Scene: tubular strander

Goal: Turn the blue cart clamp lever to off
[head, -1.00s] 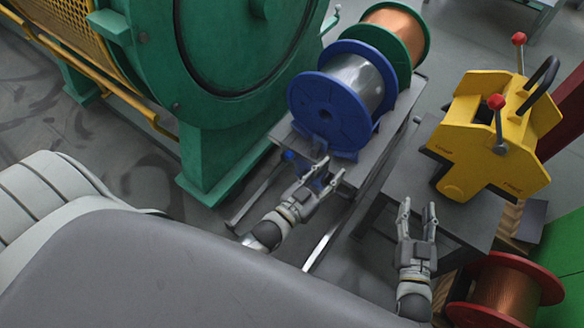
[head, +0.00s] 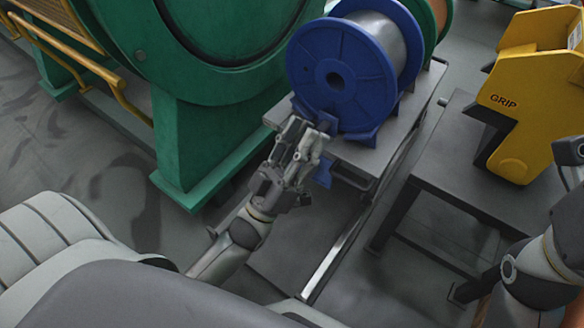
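The blue spool (head: 322,52) with bright wire sits on the grey cart (head: 375,155). My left gripper (head: 307,130) is at the cart's near left corner, just below the spool. Its two fingers stand apart, pointing up toward the blue parts at the cart edge. The clamp lever cannot be made out clearly; the fingers cover this area, and I cannot tell whether they touch it. A blue piece (head: 323,173) shows just right of the fingers. My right arm is at the lower right, and its fingertips are out of view.
A green machine (head: 200,120) with a yellow rail (head: 120,92) stands left of the cart. A yellow block marked GRIP (head: 515,95) stands on a dark table (head: 450,190) at right. A copper spool (head: 440,15) is behind the blue one. Floor shows between cart and table.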

